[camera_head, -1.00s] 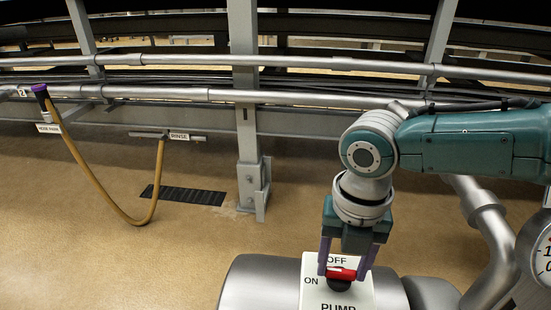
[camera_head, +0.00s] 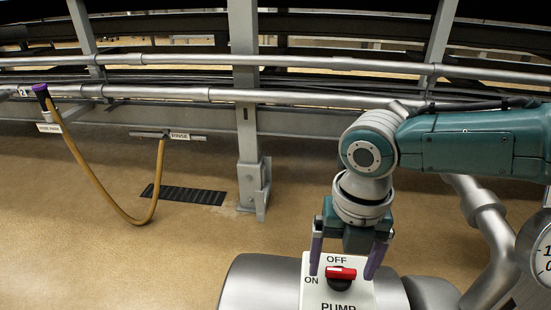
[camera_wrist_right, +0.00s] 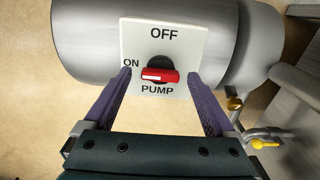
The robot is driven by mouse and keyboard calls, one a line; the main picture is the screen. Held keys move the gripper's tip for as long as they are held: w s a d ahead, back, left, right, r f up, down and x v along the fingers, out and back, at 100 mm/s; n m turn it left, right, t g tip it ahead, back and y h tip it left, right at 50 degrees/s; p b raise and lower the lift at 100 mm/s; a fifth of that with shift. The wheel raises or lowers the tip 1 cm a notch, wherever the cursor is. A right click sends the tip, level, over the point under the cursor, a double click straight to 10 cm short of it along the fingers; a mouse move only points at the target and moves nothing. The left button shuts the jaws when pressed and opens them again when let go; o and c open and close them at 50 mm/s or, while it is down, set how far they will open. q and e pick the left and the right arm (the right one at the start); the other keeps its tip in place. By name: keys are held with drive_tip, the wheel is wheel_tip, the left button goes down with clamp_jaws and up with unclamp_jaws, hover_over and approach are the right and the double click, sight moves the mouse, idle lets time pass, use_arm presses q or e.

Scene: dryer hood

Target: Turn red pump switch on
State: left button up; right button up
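The red pump switch (camera_head: 341,273) is a red handle on a black round base, on a white plate (camera_head: 312,297) marked OFF, ON and PUMP. In the right wrist view the red handle (camera_wrist_right: 160,75) lies crosswise, and its end with a white mark points left toward ON. My right gripper (camera_head: 343,267) is open, with its purple fingers spread on either side of the switch. In the right wrist view a gap shows between each fingertip and the handle. My left gripper is not in view.
The plate sits on a grey metal pump cylinder (camera_head: 257,285). A pipe (camera_head: 490,235) and a gauge (camera_head: 541,255) stand at the right. A yellow-brown hose (camera_head: 90,172) hangs at the left by metal rails (camera_head: 180,94). The floor between is mostly clear.

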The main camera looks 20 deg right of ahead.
sight(341, 270)
wheel_tip(341, 270, up, 10)
drive_tip(key=p, duration=0.6)
